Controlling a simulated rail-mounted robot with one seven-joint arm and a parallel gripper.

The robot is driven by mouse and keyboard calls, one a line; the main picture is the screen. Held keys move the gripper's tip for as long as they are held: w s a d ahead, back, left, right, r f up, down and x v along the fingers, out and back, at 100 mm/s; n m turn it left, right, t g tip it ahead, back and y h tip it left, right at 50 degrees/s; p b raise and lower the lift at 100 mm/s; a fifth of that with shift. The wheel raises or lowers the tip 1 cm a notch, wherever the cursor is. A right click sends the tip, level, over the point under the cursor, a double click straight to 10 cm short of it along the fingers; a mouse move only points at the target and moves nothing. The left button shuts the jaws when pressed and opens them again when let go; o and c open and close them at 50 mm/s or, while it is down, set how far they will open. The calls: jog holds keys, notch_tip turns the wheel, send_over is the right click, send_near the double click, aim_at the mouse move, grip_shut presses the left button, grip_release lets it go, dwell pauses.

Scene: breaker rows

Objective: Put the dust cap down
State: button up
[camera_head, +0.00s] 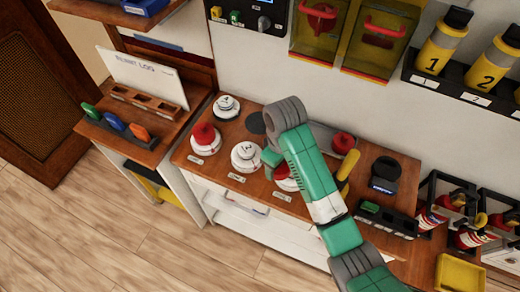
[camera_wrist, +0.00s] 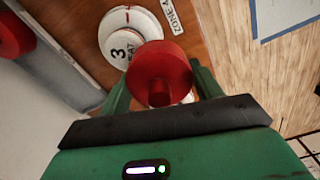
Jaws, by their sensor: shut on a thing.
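A red dust cap (camera_wrist: 162,72) is between the two fingers of my gripper (camera_wrist: 160,92) in the wrist view, and the gripper is shut on it. A bit of white shows just below the cap, mostly hidden. I cannot tell whether the cap touches it. In the head view my arm hides most of the gripper; red and white show beside the arm (camera_head: 284,182). A white round detector marked 3 HEAT (camera_wrist: 122,42) is next to the held cap, uncapped. Another red cap (camera_head: 204,134) sits on a white detector at the left of the wooden counter (camera_head: 185,152).
A further red piece (camera_head: 343,143) is at a grey tray (camera_head: 320,132) behind my arm. More white detectors (camera_head: 226,106) stand at the left. A black stand (camera_head: 385,175) and a holder with a green block (camera_head: 370,207) are at the right. Dark round pad (camera_head: 256,123) looks empty.

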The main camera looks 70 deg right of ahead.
jog(key=shift+s+a+r+p, duration=0.2)
jog(key=shift+s+a+p, duration=0.15)
jog(key=shift+s, duration=0.45)
jog(key=shift+s+a+r+p, duration=0.15)
jog(key=shift+s+a+p, duration=0.15)
jog(key=shift+s, duration=0.5)
jog(key=w+a+f+n, duration=0.1)
jog(key=w+a+n, duration=0.1)
jog(key=w+a, duration=0.95)
jog(key=w+a+f+n, duration=0.1)
jog(key=w+a+f, duration=0.1)
jog(key=w+a, duration=0.9)
jog(key=s+a+n, duration=0.1)
jog(key=a, duration=1.6)
jog(key=shift+f, duration=0.3)
